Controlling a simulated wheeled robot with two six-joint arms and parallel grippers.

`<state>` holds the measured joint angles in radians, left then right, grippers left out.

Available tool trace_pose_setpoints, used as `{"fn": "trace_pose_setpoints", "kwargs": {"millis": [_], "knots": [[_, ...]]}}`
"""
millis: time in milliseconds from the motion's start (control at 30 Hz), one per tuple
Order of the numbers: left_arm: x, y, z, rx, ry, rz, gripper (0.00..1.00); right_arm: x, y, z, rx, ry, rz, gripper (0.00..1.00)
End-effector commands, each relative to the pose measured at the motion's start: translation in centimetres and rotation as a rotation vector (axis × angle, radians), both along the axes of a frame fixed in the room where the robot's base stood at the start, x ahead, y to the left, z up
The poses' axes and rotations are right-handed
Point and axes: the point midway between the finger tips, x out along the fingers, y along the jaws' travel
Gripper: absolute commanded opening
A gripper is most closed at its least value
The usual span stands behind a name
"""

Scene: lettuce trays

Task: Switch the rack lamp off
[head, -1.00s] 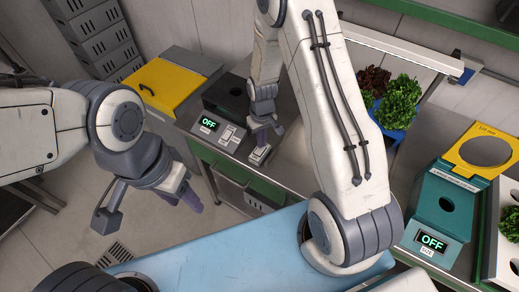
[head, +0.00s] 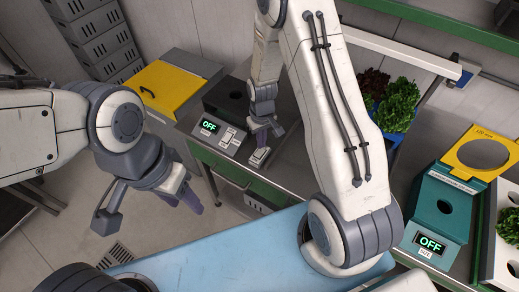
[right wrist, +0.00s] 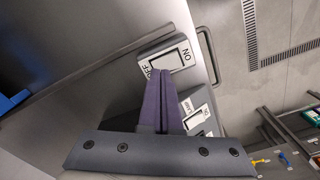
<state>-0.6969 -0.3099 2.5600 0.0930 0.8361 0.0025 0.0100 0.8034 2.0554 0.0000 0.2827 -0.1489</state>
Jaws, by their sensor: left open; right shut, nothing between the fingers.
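The rocker switch (head: 259,155) stands in its own small grey housing on the metal bench. In the right wrist view the switch (right wrist: 170,62) is marked ON and OFF. My right gripper (head: 268,132) is shut and empty, its purple fingertips just above or at the switch; the wrist view shows the tips (right wrist: 160,74) overlapping its near edge, and I cannot tell if they touch. The rack lamp bar (head: 400,50) under the green shelf looks unlit. My left gripper (head: 184,201) is open and empty, over the floor left of the bench.
A grey device (head: 205,138) with an OFF display and its own switch (head: 228,137) sits left of the rocker switch. A teal device (head: 432,220), also showing OFF, is at the right. Lettuces (head: 400,100) stand at the back. A yellow-lidded box (head: 165,85) is at the left.

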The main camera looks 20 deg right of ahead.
Motion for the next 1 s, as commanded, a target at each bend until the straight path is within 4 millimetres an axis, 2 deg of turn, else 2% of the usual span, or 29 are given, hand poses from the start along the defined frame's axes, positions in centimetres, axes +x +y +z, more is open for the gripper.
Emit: {"fn": "trace_pose_setpoints", "kwargs": {"millis": [33, 567, 1000], "knots": [[0.0, 0.0, 0.7, 0.0, 0.0, 0.0, 0.5, 0.0, 0.0, 0.8, 0.0, 0.0, 0.0, 0.0], [0.0, 0.0, 4.0, 0.0, 0.0, 0.0, 0.5, 0.0, 0.0, 4.9, 0.0, 0.0, 0.0, 0.0], [0.0, 0.0, 4.0, 0.0, 0.0, 0.0, 0.5, 0.0, 0.0, 5.0, 0.0, 0.0, 0.0, 0.0]]}}
